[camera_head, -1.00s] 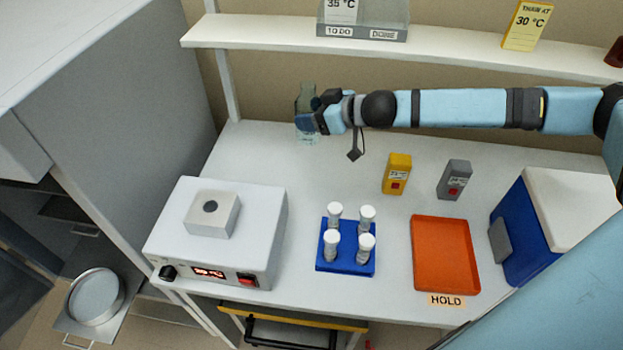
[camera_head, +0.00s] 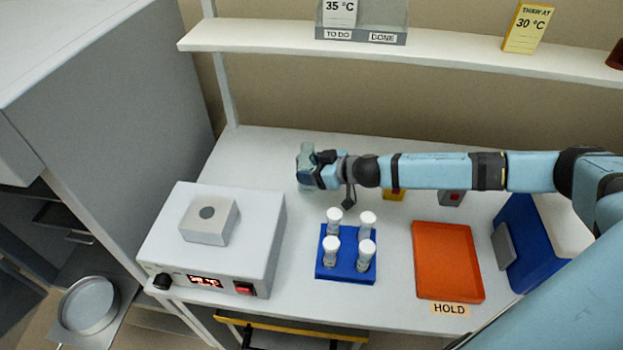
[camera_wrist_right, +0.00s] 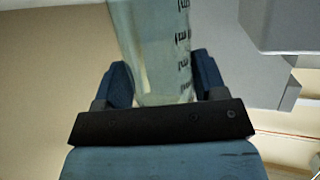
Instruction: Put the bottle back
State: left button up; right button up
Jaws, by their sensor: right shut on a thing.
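The bottle (camera_head: 306,154) is clear, pale glass and stands roughly upright over the back left part of the white bench. In the right wrist view the bottle (camera_wrist_right: 158,40) shows dark graduation marks along its side. My right gripper (camera_head: 308,176) is shut on the bottle, with one blue finger on each side of it. The fingers hide part of the bottle, and I cannot tell whether its base touches the bench. My left gripper is in neither view.
A heater block (camera_head: 209,219) sits on the white unit at left. A blue rack (camera_head: 345,268) holds several white-capped tubes. An orange tray (camera_head: 447,262) labelled HOLD and a blue-and-white box (camera_head: 524,238) stand at right. A shelf (camera_head: 270,36) runs along the back.

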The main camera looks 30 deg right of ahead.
jog(key=shift+f, duration=1.9)
jog(key=shift+f+b, duration=0.1)
jog(key=shift+b, duration=0.2)
jog(key=o, duration=1.2)
jog(key=shift+c, duration=0.2)
